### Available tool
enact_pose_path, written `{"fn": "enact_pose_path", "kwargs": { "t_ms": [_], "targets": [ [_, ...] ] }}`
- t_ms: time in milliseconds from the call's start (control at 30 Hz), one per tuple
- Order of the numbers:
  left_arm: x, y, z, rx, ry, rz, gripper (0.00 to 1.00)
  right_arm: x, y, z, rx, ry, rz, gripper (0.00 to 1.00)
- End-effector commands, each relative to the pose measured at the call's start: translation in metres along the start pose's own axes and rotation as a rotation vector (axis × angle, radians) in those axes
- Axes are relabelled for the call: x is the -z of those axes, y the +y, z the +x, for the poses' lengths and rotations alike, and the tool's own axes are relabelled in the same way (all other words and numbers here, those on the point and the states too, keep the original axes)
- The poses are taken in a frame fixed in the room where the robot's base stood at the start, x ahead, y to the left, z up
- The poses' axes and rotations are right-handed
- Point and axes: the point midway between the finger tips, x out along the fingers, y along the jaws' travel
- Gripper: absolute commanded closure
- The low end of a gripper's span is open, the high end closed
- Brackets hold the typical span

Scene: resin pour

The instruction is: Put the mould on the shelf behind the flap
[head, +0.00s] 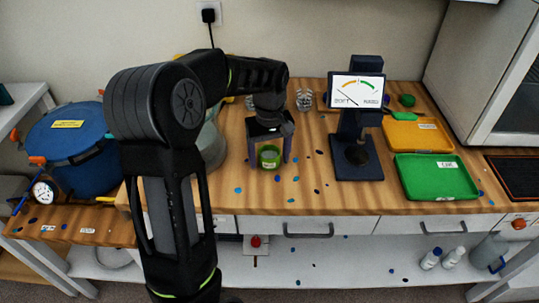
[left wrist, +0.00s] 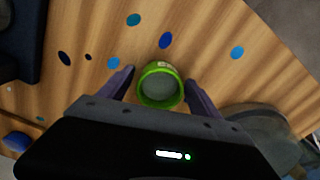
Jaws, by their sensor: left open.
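A small round green cup with grey inside, which looks like the mould (head: 269,158), stands upright on the wooden bench (head: 330,204). It also shows in the left wrist view (left wrist: 159,87), between my fingers. My left gripper (head: 270,150) points down over it with one finger on each side. The jaws are open, with a gap on both sides of the cup in the left wrist view (left wrist: 159,78). My right gripper is not seen. I cannot make out the flap; a pale lower shelf (head: 340,262) runs under the drawers.
A dark stand with a gauge screen (head: 358,90) is right of the mould. Yellow (head: 415,134) and green (head: 437,177) trays lie farther right. A blue pot (head: 68,143) is at left. A glass-like vessel (head: 212,150) is left of the gripper. Coloured spots dot the bench.

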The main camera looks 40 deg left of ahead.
Motion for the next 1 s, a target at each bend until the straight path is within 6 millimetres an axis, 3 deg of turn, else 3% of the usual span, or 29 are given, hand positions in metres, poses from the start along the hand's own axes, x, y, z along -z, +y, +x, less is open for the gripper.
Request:
{"fn": "enact_pose_path", "kwargs": {
  "t_ms": [367, 800, 1000],
  "targets": [
    [0.001, 0.001, -0.014, -0.002, 0.002, 0.001, 0.27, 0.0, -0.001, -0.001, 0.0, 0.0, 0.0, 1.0],
    [0.0, 0.0, -0.099, -0.002, 0.002, 0.0, 0.27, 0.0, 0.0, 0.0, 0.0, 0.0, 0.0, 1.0],
    [0.0, 0.0, -0.121, 0.0, 0.001, 0.001, 0.27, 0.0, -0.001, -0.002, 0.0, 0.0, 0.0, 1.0]
  ]
}}
